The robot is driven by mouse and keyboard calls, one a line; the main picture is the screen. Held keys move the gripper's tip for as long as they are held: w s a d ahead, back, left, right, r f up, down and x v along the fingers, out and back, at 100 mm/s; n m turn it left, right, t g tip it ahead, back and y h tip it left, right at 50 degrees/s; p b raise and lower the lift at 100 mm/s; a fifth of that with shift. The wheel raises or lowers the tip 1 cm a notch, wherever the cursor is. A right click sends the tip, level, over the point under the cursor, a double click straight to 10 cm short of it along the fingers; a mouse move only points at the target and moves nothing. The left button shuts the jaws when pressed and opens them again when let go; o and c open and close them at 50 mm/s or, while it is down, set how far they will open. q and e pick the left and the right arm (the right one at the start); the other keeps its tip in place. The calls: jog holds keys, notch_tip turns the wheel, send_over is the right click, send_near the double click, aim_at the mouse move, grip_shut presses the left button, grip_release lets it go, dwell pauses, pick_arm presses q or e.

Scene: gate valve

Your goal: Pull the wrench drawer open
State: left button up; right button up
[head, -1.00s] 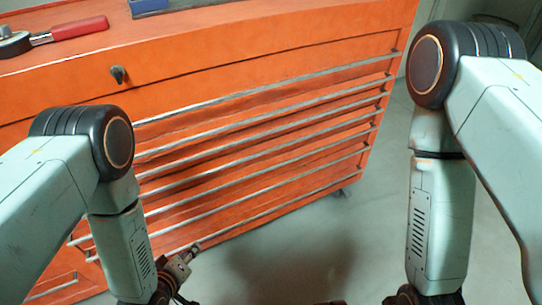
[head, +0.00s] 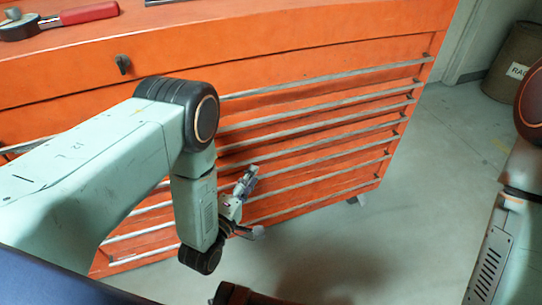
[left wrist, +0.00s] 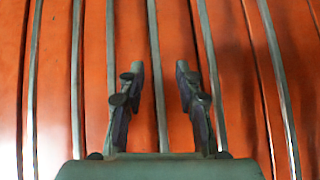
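The orange tool chest (head: 290,62) has several wide drawers with long metal bar handles, one above another. No label shows which one is the wrench drawer. My left gripper (head: 249,206) is in front of the lower drawers in the head view. In the left wrist view the left gripper (left wrist: 160,68) is open, its two dark fingers pointing at the drawer fronts. One metal handle bar (left wrist: 156,90) runs through the gap between the fingers, and I see no contact with it. All drawers in view look shut. My right gripper is out of view.
A ratchet-like tool with a red handle (head: 90,13) lies on the chest top. A small dark lock or knob (head: 123,64) sits on the upper front. A brown bin (head: 514,62) stands at the back right. Grey floor (head: 400,230) is clear right of the chest.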

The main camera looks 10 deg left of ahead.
aim_at(261, 159)
pick_arm(q)
jog(key=shift+n, duration=0.5)
jog(key=w+b, duration=0.1)
jog(key=w, duration=0.4)
jog(key=w+d+b, duration=0.1)
jog(key=w, duration=0.1)
jog(key=shift+w+r+b, duration=0.2)
jog(key=shift+w+b, duration=0.05)
jog(key=shift+b, duration=0.05)
jog(key=shift+c, duration=0.2)
grip_shut()
